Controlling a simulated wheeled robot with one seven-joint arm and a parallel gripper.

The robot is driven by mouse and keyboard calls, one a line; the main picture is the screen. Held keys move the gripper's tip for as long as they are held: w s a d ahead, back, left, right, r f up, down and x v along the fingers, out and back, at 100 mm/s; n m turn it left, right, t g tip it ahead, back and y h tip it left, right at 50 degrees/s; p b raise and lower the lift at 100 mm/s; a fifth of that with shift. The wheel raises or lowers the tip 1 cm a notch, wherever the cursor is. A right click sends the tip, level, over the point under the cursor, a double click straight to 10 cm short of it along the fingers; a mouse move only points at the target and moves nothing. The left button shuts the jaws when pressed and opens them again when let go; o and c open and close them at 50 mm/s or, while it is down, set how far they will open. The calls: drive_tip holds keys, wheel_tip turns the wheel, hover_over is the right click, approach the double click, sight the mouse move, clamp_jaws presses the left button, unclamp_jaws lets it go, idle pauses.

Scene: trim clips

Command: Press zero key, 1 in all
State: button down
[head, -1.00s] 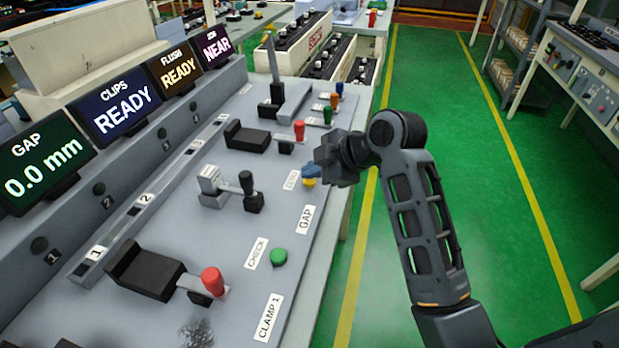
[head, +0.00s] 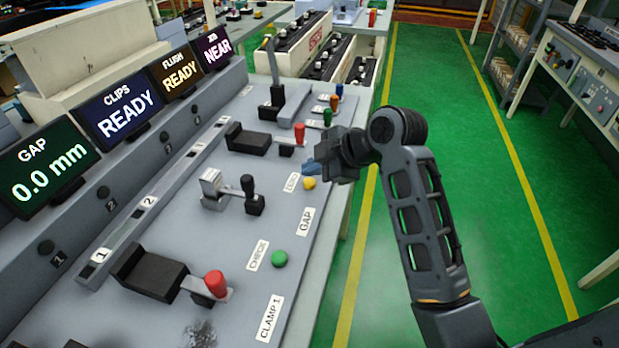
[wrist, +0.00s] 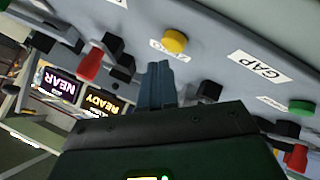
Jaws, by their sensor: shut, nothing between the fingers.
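The zero key is a round yellow button (head: 309,183) on the grey panel (head: 225,240), beside a white label that reads ZERO in the wrist view. It also shows in the wrist view as a yellow cap (wrist: 174,41), in front of the fingertips and a little to their right. My gripper (head: 311,167) is shut and empty, its blue fingers just above and behind the yellow button in the head view. In the wrist view its shut fingers (wrist: 157,85) show apart from the button. The GAP display (head: 42,167) reads 0.0 mm.
A green button (head: 280,259) by the CHECK label and a black-knobbed lever (head: 250,192) stand nearby. Red-knobbed clamps (head: 215,284) and (head: 299,134) flank them. More coloured buttons (head: 328,117) lie farther back. Open green floor is to the right.

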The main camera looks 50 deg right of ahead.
sight(313, 183)
wheel_tip(313, 183, up, 5)
drive_tip(key=p, duration=0.4)
drive_tip(key=shift+p, duration=0.35)
idle(0.8)
